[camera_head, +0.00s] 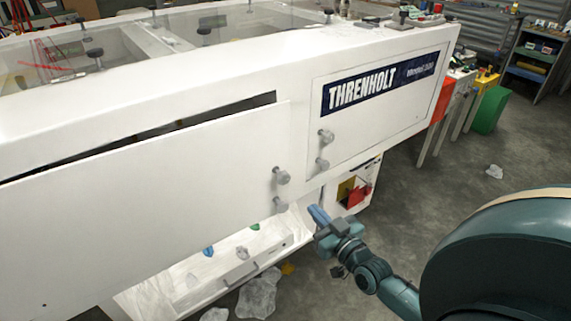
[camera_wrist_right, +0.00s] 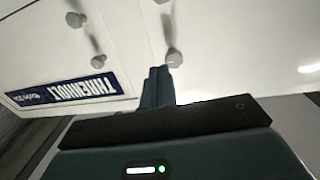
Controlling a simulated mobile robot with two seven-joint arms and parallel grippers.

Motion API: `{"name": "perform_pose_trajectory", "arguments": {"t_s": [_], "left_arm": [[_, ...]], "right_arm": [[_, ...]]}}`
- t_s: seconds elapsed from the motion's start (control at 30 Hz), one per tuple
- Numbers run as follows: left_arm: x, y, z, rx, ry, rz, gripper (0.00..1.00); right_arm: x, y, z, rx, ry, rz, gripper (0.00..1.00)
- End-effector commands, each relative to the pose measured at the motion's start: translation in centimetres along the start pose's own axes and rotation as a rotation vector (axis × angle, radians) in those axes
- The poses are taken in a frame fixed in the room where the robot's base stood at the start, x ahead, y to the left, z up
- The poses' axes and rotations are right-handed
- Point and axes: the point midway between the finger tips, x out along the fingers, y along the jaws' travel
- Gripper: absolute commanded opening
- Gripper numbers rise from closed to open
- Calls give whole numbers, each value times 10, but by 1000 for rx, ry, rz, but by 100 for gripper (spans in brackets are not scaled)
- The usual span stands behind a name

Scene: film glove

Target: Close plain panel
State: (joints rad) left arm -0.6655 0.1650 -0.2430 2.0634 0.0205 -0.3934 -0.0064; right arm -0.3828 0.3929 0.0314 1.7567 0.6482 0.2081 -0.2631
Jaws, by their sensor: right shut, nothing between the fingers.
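The plain panel (camera_head: 130,195) is a white panel without lettering on the left of the machine's front. A dark gap (camera_head: 230,108) shows along its top edge, so it stands ajar. It has two grey knobs at its right end, an upper knob (camera_head: 281,175) and a lower knob (camera_head: 280,205). My right gripper (camera_head: 317,214) is shut and empty, just right of and below the lower knob. In the right wrist view the closed blue fingers (camera_wrist_right: 156,80) point up beside a knob (camera_wrist_right: 174,57); I cannot tell whether they touch it. My left gripper is out of view.
The panel lettered THRENHOLT (camera_head: 385,95) lies flush to the right, with its own two knobs. Below is an open lower bay (camera_head: 235,255) with scraps inside. Crumpled clear film (camera_head: 258,295) lies on the floor. Open floor (camera_head: 440,190) extends to the right.

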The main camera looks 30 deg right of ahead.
Motion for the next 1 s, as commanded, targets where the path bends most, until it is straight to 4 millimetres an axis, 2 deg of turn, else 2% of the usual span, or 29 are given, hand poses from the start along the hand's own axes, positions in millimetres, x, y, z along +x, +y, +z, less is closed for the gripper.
{"name": "perform_pose_trajectory", "arguments": {"t_s": [0.17, 0.5, 0.7, 0.83, 1.0], "left_arm": [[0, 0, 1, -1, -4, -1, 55], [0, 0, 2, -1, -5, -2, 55], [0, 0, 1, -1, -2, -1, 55], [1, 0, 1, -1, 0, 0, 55], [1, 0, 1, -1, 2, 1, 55]], "right_arm": [[17, 0, 0, 7, -1, 1, 0], [88, 0, 0, 4, 0, 0, 0], [121, 0, 1, 3, -1, 0, 0], [133, 0, 1, 3, -1, 0, 0], [138, 0, 1, 4, -3, 0, 0]]}}
